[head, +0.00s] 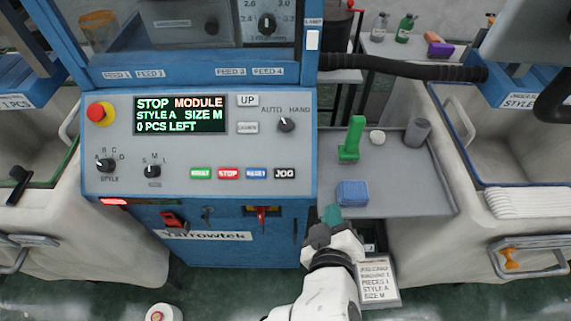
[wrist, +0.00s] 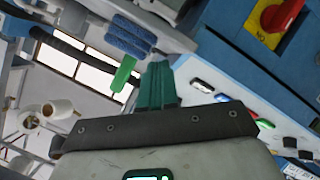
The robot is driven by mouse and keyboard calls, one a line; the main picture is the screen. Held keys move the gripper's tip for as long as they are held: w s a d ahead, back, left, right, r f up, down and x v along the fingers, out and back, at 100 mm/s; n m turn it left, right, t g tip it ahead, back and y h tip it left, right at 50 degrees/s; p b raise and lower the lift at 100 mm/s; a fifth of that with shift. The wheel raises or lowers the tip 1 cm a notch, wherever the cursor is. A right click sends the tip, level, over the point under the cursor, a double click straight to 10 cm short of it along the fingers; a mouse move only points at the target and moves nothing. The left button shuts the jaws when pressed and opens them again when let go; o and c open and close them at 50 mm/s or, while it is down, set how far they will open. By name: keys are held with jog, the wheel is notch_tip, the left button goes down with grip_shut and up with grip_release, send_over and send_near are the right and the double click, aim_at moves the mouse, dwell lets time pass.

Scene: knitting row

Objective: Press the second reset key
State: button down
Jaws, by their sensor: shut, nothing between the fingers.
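The control panel (head: 125,150) of the blue machine faces me. Its lower row holds a green key (head: 201,173), a red STOP key (head: 228,173), a blue key (head: 256,173) whose small label seems to read RESET, and a black JOG key (head: 285,173). The display (head: 180,114) reads STOP MODULE, STYLE A SIZE M, 0 PCS LEFT. My gripper (head: 331,215), with teal fingers, is shut and empty, below and right of the keys, apart from the panel. The wrist view shows the shut fingers (wrist: 157,85), with the panel (wrist: 235,85) to their right. I see only one blue key.
A grey side tray (head: 400,200) right of the panel holds a green tool (head: 351,140), a blue sponge (head: 352,193) and a grey cup (head: 417,132). A red emergency button (head: 100,112) is on the panel's left. A red switch (head: 172,219) sits below the panel.

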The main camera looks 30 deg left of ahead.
aim_at(256, 174)
jog(key=s+a+r+n+y, duration=0.2)
jog(key=s+a+r+y, duration=0.1)
jog(key=a, duration=0.4)
jog(key=s+a+r+n+y+p, duration=0.1)
jog(key=s+a+r+n+y, duration=0.1)
jog(key=a+r, duration=0.3)
jog(key=shift+s+a+r+n+y, duration=0.25)
jog(key=shift+s+a+n+y, duration=0.15)
jog(key=shift+s+a+n, duration=0.55)
jog(key=shift+w+a, duration=0.1)
jog(key=shift+w, duration=0.1)
jog(key=shift+w+a+f+b, duration=0.45)
jog(key=shift+w+f+b, duration=0.35)
jog(key=shift+f+b, duration=0.3)
jog(key=shift+w+a+f+b, duration=0.5)
jog(key=shift+w+f+b, duration=0.35)
jog(key=shift+f, duration=0.4)
jog(key=shift+w+a+f+b, duration=0.45)
jog(key=shift+w+f+b, duration=0.25)
jog(key=shift+f+b, duration=0.45)
jog(key=shift+f, duration=0.1)
jog(key=shift+w+a+f+b, duration=0.15)
jog(key=shift+w+b, duration=0.1)
jog(key=shift+b, duration=0.1)
